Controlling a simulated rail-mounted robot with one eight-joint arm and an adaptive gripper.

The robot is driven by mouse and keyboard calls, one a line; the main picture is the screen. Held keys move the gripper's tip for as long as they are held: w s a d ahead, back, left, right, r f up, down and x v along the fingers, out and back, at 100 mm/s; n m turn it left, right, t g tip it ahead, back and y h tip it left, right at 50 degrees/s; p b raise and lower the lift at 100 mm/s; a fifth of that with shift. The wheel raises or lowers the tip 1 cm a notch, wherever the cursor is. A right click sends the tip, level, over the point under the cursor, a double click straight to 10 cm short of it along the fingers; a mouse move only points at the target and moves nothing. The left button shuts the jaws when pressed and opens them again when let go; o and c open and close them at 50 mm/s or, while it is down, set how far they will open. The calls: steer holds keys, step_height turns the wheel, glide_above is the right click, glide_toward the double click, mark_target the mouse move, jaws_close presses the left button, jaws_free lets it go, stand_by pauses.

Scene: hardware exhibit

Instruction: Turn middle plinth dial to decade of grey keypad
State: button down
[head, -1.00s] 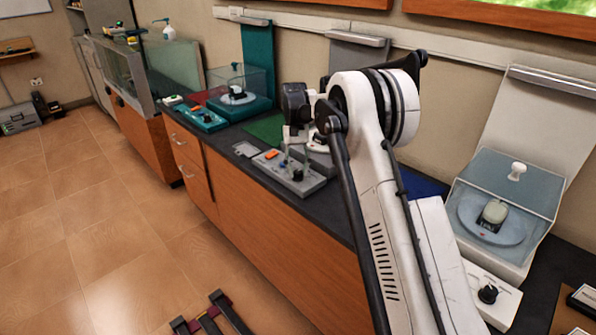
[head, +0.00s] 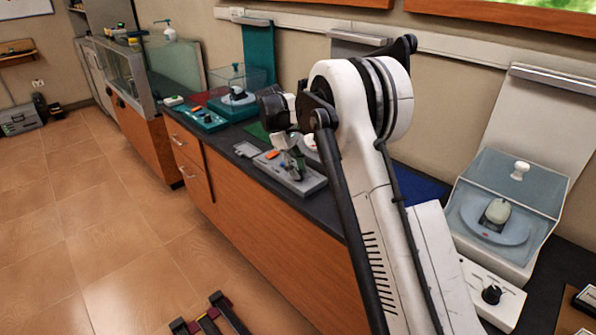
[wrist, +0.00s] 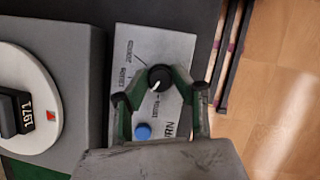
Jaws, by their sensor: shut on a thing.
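The middle plinth's dial (wrist: 160,78) is a black knob with a white pointer line on a light grey panel (wrist: 185,50). The pointer faces down-left, towards one of several printed labels too small to read surely. My gripper (wrist: 157,92) has its green-padded fingers around the knob, shut on it. In the head view my gripper (head: 291,158) is low over the grey panel (head: 312,184) and hides the dial. A dark keypad-like device (wrist: 14,112) with a small number label sits on a white disc (wrist: 45,88) at left in the wrist view; its digits are unclear.
A blue button (wrist: 143,131) is beside the dial on the panel. A teal plinth (head: 208,117) stands further left, and a white plinth with its own dial (head: 491,295) stands at right.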

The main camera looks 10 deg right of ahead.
steer(key=n+t, duration=0.1)
steer(key=n, duration=0.1)
steer(key=n+h, duration=0.1)
steer(key=n, duration=0.2)
steer(key=shift+t+b, duration=0.3)
steer(key=shift+t, duration=0.1)
steer(key=shift+n, duration=0.3)
steer(key=c, duration=1.5)
jaws_free()
steer(key=shift+a, duration=0.1)
steer(key=shift+o, duration=0.2)
steer(key=v, duration=1.2)
steer(key=shift+s, duration=0.1)
